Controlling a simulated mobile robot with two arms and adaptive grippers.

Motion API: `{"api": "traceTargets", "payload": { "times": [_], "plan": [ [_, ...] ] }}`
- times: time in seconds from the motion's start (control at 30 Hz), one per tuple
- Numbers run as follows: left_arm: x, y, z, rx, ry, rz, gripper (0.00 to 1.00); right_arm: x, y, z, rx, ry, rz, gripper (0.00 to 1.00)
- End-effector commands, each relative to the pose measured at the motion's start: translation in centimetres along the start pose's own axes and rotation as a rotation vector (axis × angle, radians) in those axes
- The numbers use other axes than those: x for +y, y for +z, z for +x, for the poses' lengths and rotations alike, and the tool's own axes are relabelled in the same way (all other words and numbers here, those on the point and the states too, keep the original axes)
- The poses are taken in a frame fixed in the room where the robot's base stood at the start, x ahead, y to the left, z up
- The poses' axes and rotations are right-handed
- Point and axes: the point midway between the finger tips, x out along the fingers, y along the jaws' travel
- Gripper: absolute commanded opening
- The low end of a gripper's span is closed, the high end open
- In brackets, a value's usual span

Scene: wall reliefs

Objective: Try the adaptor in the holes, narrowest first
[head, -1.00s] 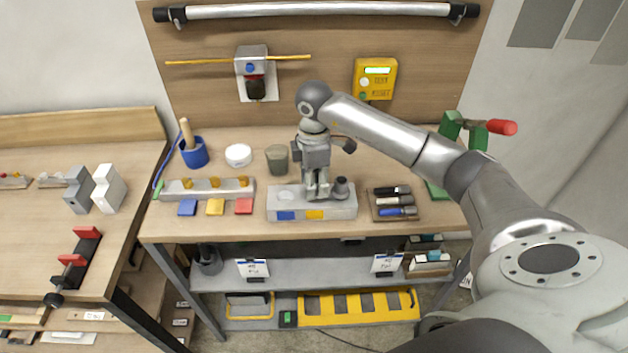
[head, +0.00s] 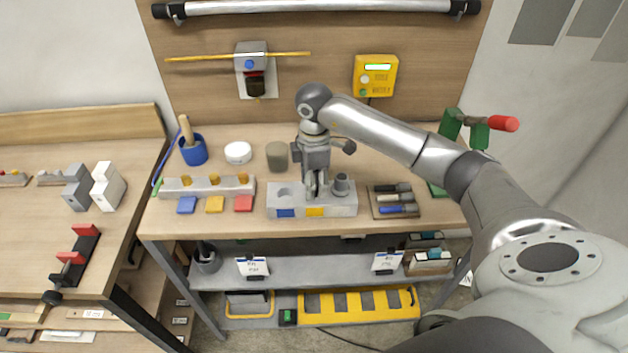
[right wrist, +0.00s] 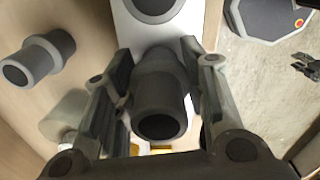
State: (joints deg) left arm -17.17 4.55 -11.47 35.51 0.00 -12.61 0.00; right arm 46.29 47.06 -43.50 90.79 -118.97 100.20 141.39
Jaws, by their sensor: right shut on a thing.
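My right gripper (head: 314,188) points down over the middle of a pale grey block (head: 270,207) on the workbench. It is shut on the adaptor, a dark grey stepped tube that shows between the fingers in the right wrist view (right wrist: 160,108). The adaptor's far end is against or close above the block; I cannot tell whether it is inside a hole. An open round hole (head: 284,192) shows at the block's left end. A dark round collar (head: 341,184) stands at its right end. The block has blue and yellow front labels. My left gripper is out of view.
Another stepped grey tube (right wrist: 38,62) lies on the wood beside the block. A grey-green cup (head: 277,157) and a white dish (head: 238,153) stand behind left. A tool tray (head: 374,210) is right of the block, and a pegged rail (head: 205,190) is to its left.

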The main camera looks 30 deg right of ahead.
Motion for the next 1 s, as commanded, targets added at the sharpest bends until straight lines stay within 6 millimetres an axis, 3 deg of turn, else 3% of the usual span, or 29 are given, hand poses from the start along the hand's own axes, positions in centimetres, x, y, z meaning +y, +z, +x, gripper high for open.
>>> {"api": "traceTargets", "payload": {
  "times": [0.47,0.5,0.67,1.0],
  "plan": [
    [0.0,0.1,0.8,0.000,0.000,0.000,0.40,0.0,0.0,1.3,0.000,0.000,0.000,0.16],
    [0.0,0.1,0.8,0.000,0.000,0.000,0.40,0.0,0.0,1.2,0.000,0.000,0.000,0.43],
    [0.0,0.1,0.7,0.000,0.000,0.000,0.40,0.0,0.0,1.2,0.000,0.000,0.000,0.64],
    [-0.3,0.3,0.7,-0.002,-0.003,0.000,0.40,0.0,0.0,1.0,0.000,0.000,0.000,0.65]
  ]
}}
